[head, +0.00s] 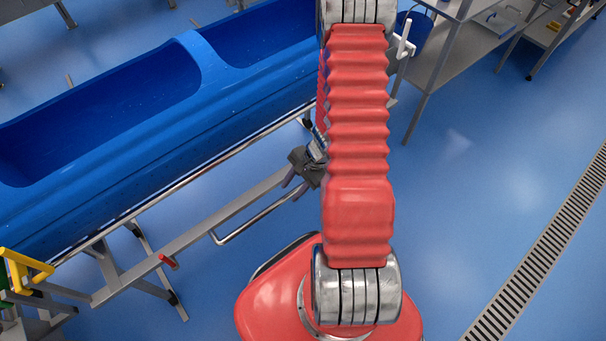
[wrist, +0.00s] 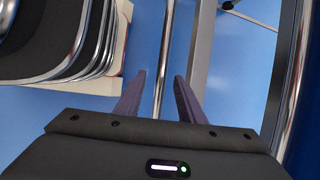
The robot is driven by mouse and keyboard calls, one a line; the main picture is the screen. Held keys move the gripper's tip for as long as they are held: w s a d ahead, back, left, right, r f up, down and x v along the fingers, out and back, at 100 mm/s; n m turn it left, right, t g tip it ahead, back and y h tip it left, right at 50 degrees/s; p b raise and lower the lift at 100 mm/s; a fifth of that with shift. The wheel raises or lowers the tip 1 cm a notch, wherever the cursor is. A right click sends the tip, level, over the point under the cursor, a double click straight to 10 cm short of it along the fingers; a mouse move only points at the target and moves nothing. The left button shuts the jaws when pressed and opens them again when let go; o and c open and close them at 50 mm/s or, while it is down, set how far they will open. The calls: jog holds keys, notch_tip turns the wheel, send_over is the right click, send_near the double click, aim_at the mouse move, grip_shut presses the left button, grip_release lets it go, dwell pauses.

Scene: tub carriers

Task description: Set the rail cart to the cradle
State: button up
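A long blue tub (head: 130,155) with two basins rests on a metal frame, which appears to be the rail cart. A flat grey beam (head: 215,215) runs along its near side, with a chrome U-shaped bar (head: 262,217) attached. My gripper (head: 293,187) is low beside the beam, at the far end of that bar. In the wrist view my gripper (wrist: 158,95) is open, with the chrome bar (wrist: 160,65) passing between its fingers and gaps on both sides. The grey beam (wrist: 203,55) is right of the fingers. I cannot identify the cradle for certain.
A yellow handle (head: 25,262) stands on a frame at the lower left, and a red-tipped lever (head: 167,261) is on the beam. A steel shelf table (head: 445,55) is at the upper right. A floor drain grate (head: 540,255) crosses the clear blue floor at right.

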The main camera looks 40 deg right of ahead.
jog(key=v, duration=0.8)
dwell(0.5)
jog(key=s+a+r+n+t+h, duration=0.1)
jog(key=a+r+n, duration=0.4)
jog(key=r, duration=0.7)
jog(key=s+a+r+n+t+h, duration=0.1)
jog(key=a+r+n, duration=0.5)
jog(key=r, duration=0.6)
jog(key=s+a+r+n+t+h, duration=0.1)
jog(key=s+a+r+n, duration=0.3)
jog(key=r, duration=0.9)
jog(key=shift+s+a+n+t+h, duration=0.35)
jog(key=shift+a+n+h, duration=0.45)
jog(key=shift+a+n, duration=0.4)
jog(key=shift+c, duration=0.6)
